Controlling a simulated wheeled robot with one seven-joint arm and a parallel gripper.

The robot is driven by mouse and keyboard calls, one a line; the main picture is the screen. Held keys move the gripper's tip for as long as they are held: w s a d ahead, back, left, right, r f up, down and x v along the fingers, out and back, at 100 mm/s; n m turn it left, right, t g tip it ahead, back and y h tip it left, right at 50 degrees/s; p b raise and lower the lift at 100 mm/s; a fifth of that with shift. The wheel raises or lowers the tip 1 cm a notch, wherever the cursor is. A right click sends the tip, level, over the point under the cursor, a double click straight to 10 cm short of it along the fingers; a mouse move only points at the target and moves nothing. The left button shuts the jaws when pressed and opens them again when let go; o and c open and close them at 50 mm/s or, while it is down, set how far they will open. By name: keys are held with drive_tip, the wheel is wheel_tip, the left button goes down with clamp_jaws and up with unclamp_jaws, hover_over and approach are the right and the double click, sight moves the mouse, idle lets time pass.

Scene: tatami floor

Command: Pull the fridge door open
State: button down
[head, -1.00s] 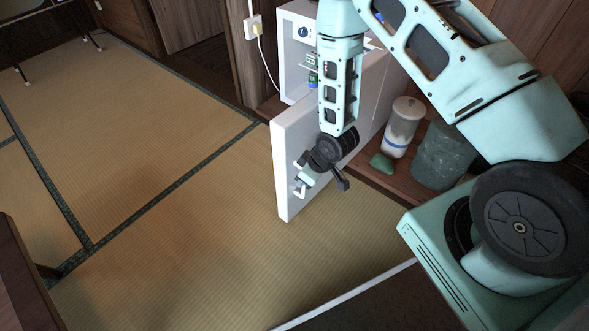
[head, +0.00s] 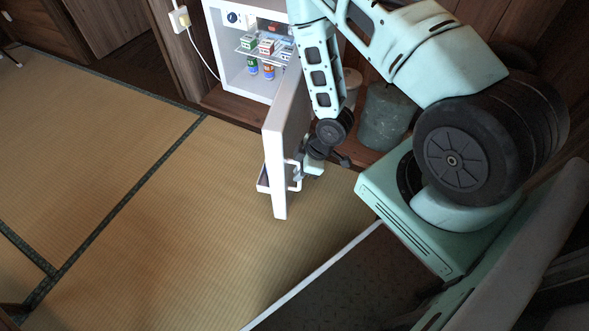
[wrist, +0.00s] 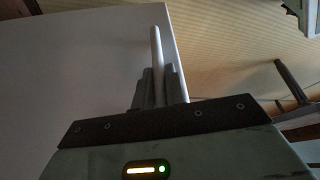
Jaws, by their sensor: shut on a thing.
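The small white fridge (head: 238,62) stands at the back with its inside in view. Its white door (head: 283,130) is swung wide open, out over the tatami and seen nearly edge-on. A white handle (head: 297,174) is on the door's outer face near its free edge. My gripper (head: 303,171) is at this handle. In the wrist view my gripper's fingers (wrist: 155,88) are closed around the white handle bar (wrist: 157,50), beside the door's flat white face (wrist: 80,85). Part of the handle is hidden between the fingers.
Small cartons (head: 267,46) and cans (head: 268,71) sit inside the fridge. A grey-green bin (head: 385,117) stands right of the door, behind my arm. A plug and cord (head: 181,18) are left of the fridge. The tatami (head: 150,200) left of the door is clear.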

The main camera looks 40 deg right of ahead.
drive_tip(key=shift+s, duration=0.1)
drive_tip(key=c, duration=1.5)
unclamp_jaws()
drive_tip(key=shift+o, duration=0.2)
drive_tip(key=p+v, duration=0.6)
drive_tip(key=v, duration=1.1)
drive_tip(key=shift+r, duration=0.2)
